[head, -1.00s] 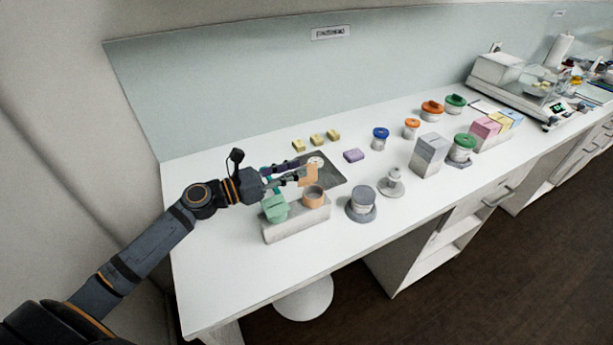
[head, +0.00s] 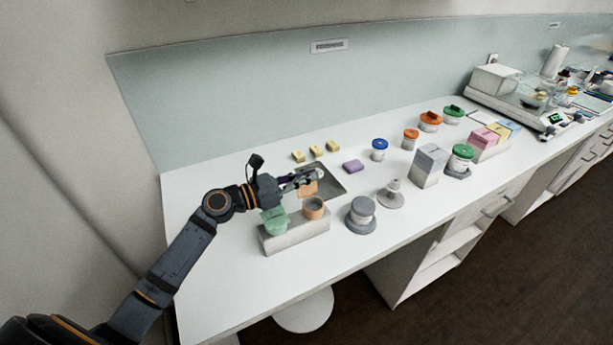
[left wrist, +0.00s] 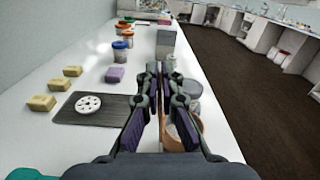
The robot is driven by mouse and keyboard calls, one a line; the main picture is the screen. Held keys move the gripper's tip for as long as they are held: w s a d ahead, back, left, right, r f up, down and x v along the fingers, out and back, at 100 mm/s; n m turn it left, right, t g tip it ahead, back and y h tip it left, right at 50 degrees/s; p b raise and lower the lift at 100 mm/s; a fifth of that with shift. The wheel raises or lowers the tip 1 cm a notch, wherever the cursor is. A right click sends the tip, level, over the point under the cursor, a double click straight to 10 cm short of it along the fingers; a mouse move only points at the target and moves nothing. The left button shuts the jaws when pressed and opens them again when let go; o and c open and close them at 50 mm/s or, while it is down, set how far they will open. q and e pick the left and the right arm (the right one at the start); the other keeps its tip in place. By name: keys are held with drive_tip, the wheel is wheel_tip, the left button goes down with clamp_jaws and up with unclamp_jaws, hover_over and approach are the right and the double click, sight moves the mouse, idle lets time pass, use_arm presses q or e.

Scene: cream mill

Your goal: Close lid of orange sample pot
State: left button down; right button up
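The orange sample pot (head: 314,210) sits in the right part of a pale block. Its orange lid (head: 308,188) stands raised at the pot's back edge, so the pot is open. My left gripper (head: 320,174) is just behind and above the lid, over the dark plate, and hides part of the lid's top. In the left wrist view its fingers (left wrist: 161,72) are together with nothing seen between them. There an orange part of the pot (left wrist: 197,128) shows beside the right finger, mostly hidden. Whether a finger touches the lid I cannot tell. My right gripper is not in view.
A green pot (head: 275,222) shares the pale block (head: 297,238). A dark plate (head: 330,188) with a white holed disc (left wrist: 88,103) lies behind. A grey pot (head: 361,213) and a grey stand (head: 390,195) are to the right. Yellow blocks (head: 316,151) lie farther back.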

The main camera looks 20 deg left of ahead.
use_arm(q)
drive_tip(key=shift+s+d+m, duration=0.35)
drive_tip(key=shift+d+m, duration=0.05)
drive_tip(key=shift+m, duration=0.6)
drive_tip(key=m, duration=0.2)
drive_tip(key=s+d+m, duration=0.1)
drive_tip(key=shift+s+d+f+m, duration=0.15)
drive_tip(key=shift+d+f+m, duration=0.05)
drive_tip(key=shift+m, duration=0.2)
drive_tip(key=c, duration=2)
unclamp_jaws()
drive_tip(key=o, duration=0.4)
drive_tip(key=shift+o, duration=0.2)
wheel_tip(320, 180, up, 10)
